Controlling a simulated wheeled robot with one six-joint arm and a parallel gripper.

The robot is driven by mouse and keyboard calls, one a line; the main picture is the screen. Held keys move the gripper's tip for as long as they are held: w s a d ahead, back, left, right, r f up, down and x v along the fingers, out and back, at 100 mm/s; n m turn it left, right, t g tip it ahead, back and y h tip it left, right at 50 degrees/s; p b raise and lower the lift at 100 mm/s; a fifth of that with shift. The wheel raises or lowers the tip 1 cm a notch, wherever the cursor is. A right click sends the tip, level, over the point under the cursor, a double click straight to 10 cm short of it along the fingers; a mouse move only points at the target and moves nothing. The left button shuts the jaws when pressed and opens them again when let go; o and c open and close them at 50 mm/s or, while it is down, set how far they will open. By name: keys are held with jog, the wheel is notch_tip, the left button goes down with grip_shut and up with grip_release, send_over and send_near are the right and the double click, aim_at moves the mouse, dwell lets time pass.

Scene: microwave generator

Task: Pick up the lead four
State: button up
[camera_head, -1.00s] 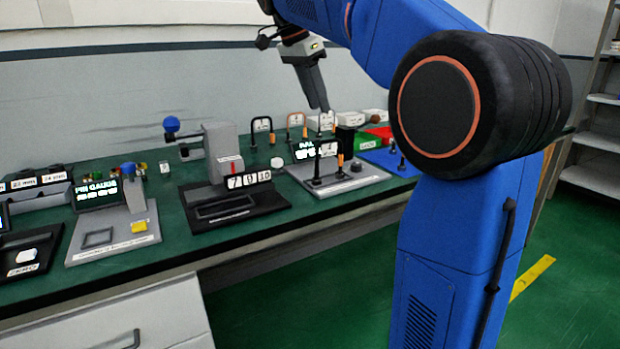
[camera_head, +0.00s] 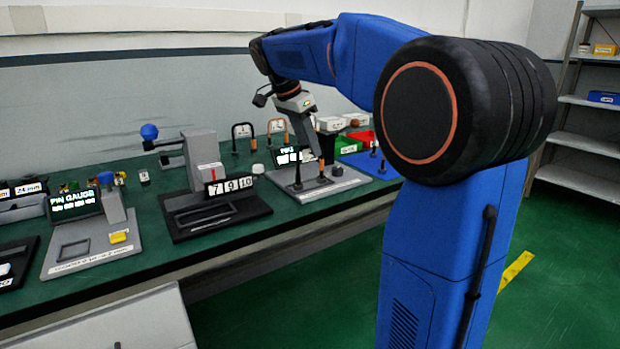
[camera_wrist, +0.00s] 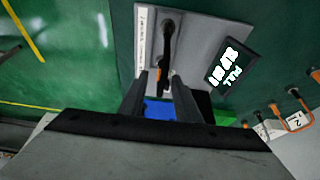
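A test lead with a black and an orange part (camera_wrist: 166,62) stands on the grey plate of a station (camera_wrist: 200,35). The station plate (camera_head: 345,180) also shows in the head view, with a display (camera_head: 290,155) behind it. My gripper (camera_wrist: 160,78) is open, its two dark fingers on either side of the lead in the wrist view, with gaps visible. In the head view my gripper (camera_head: 319,158) points down over the plate and partly hides the lead. I cannot read this lead's number.
An orange lead (camera_wrist: 290,118) has a tag reading 2. A black station with 7 9 10 tiles (camera_head: 231,185) is to the left. Green and red trays (camera_head: 350,143) are behind right.

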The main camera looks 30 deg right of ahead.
jog(key=shift+x, duration=2.6)
jog(key=shift+w, duration=0.15)
jog(key=shift+c, duration=0.6)
grip_shut()
